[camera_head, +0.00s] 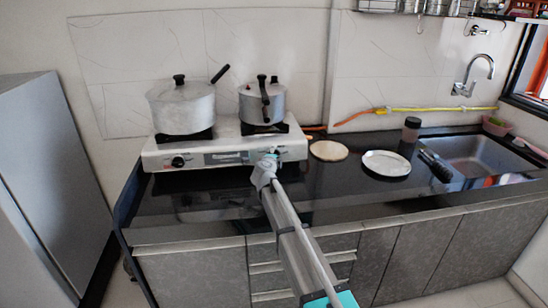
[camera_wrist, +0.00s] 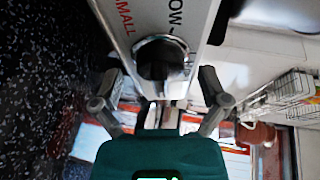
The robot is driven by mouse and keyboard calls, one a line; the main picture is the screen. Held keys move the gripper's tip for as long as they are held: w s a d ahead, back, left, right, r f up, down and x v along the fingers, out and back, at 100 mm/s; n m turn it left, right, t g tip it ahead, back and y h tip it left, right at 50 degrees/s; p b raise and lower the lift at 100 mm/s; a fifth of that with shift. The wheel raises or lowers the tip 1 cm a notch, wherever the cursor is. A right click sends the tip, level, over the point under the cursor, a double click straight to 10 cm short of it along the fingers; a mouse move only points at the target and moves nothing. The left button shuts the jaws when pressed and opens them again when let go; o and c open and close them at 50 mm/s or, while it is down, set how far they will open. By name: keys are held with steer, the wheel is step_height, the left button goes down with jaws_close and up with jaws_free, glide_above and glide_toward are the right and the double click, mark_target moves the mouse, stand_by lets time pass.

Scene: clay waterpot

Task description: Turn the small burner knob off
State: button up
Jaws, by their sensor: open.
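The white two-burner stove (camera_head: 225,157) stands on the black counter. In the wrist view, a round dark knob (camera_wrist: 158,62) with a shiny ring is on its white front panel, beside the red word "SMALL" and the black word "LOW". My gripper (camera_wrist: 160,82) is open, with one finger on each side of the knob. Contact between fingers and knob cannot be told. In the head view, my gripper (camera_head: 267,164) is at the right end of the stove's front and mostly hides this knob. Another black knob (camera_head: 178,161) is at the left end.
A large lidded pot (camera_head: 183,108) and a smaller handled pot (camera_head: 262,104) stand on the burners. A wooden disc (camera_head: 329,151), a white plate (camera_head: 387,163) and a dark jar (camera_head: 411,130) lie to the right, near the sink (camera_head: 480,155). Counter left of my arm is clear.

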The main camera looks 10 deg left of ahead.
steer(key=shift+n, duration=0.3)
steer(key=n+t+b, duration=0.1)
steer(key=n+b, duration=0.1)
steer(key=shift+f+n, duration=0.15)
steer(key=shift+n, duration=0.25)
steer(key=n+t+y+b, duration=0.1)
steer(key=n, duration=0.2)
steer(key=shift+n+b, duration=0.3)
steer(key=shift+b, duration=0.1)
steer(key=shift+s+n+y, duration=0.25)
steer(key=shift+n+y, duration=0.05)
steer(key=shift+n, duration=0.1)
steer(key=s, duration=0.4)
steer(key=s+d, duration=0.1)
steer(key=s, duration=0.8)
steer(key=shift+s+d, duration=0.1)
steer(key=shift+d, duration=0.15)
steer(key=shift+s, duration=0.1)
